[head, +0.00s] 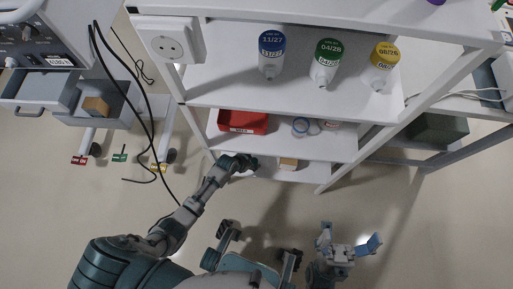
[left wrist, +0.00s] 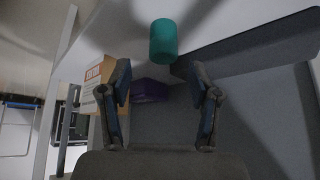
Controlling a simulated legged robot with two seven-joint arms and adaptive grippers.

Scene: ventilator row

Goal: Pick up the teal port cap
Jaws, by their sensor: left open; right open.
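The teal port cap (left wrist: 163,41) shows in the left wrist view as a small cylinder on the pale shelf surface, beyond the fingertips and roughly centred between them. My left gripper (left wrist: 166,82) is open, with nothing held and a gap between it and the cap. In the head view my left gripper (head: 243,163) reaches to the lower shelf of the rack; I cannot make out the cap there. My right gripper (head: 348,242) is open and empty, low in the head view, away from the rack.
A cardboard box (left wrist: 98,82) and a purple object (left wrist: 150,90) lie near the left finger. On the rack above are a red tray (head: 243,122) and several labelled bottles (head: 328,62). Cables hang at left.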

